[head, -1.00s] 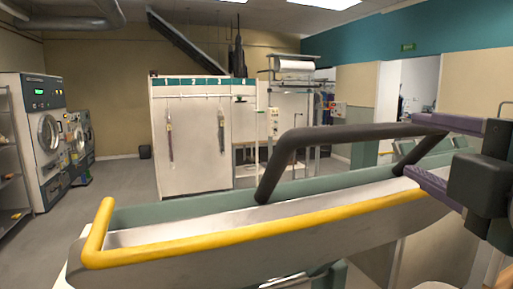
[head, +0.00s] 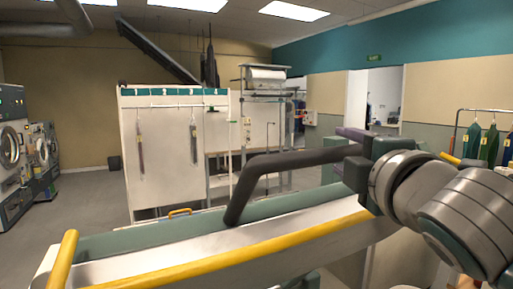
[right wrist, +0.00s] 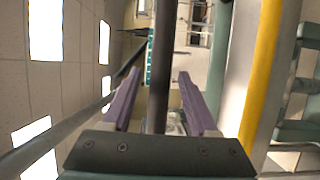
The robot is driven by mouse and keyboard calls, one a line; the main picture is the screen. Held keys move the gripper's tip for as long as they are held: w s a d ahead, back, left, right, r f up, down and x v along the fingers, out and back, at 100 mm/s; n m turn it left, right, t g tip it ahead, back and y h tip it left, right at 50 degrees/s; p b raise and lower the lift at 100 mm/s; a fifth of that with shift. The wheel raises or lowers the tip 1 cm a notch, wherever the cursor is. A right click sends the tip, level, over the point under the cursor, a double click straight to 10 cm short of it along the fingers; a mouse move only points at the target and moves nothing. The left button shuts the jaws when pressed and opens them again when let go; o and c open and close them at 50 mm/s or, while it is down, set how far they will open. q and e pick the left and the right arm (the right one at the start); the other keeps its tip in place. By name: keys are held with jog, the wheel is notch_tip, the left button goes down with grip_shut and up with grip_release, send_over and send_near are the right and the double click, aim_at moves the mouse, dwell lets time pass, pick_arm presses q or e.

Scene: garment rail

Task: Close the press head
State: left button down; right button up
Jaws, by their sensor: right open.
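The press head (head: 205,248) is a long teal and pale grey body across the lower part of the head view. A yellow rail (head: 225,262) runs along its near edge, and a black handle bar (head: 290,160) stands above it. My right gripper (head: 348,143) is at the right end of the handle. In the right wrist view, the purple fingers of this gripper (right wrist: 158,75) are apart, with the black bar (right wrist: 160,60) running between them. Finger contact with the bar cannot be told. The surface under the head is hidden. My left gripper is not in view.
A white cabinet (head: 175,165) with hanging strips stands behind the press. Washing machines (head: 42,150) are at the far left. A rail with green garments (head: 488,143) is at the right. Grey floor (head: 90,195) is clear at the left.

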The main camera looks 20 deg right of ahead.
grip_shut()
dwell(0.4)
dwell(0.9)
